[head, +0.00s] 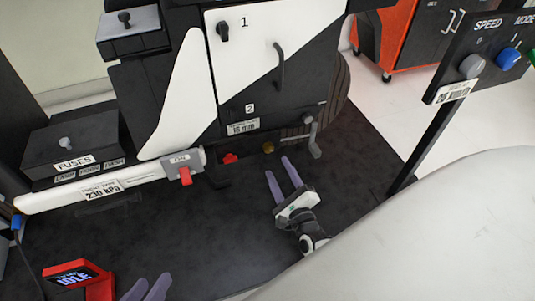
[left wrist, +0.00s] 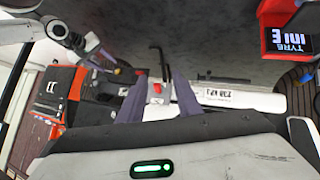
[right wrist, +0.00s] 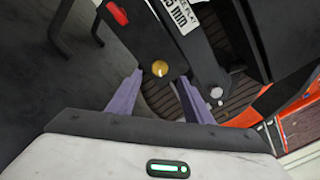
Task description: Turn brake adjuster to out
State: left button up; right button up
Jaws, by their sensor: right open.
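A round brass knob (head: 268,147), which I take to be the brake adjuster, sits low on the chassis beside the wheel. In the right wrist view the knob (right wrist: 160,68) appears between my fingertips, apart from them. A white label ending in "PLAY" (right wrist: 182,16) is above it; in the head view this label (head: 243,126) is under the number 2. My right gripper (head: 277,166) is open and empty, in front of the knob. My left gripper (head: 146,285) is open and empty at the bottom edge; its fingers (left wrist: 158,82) also show in the left wrist view.
A grey pedal lever (head: 315,140) stands right of the knob and a red part (head: 230,158) left of it. The SPEED and MODE panel (head: 475,65) stands at right. The dark floor mat is clear.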

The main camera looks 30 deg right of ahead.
aim_at(269, 150)
pick_arm(q)
jog(key=shift+d+r+t+h+b, duration=0.4)
jog(key=shift+d+r+h+b, duration=0.25)
jog(key=shift+r+b, duration=0.4)
pick_arm(e)
jog(key=x, duration=0.8)
jog(key=shift+s+a, duration=0.1)
jog(key=shift+c, duration=0.3)
jog(key=c, duration=1)
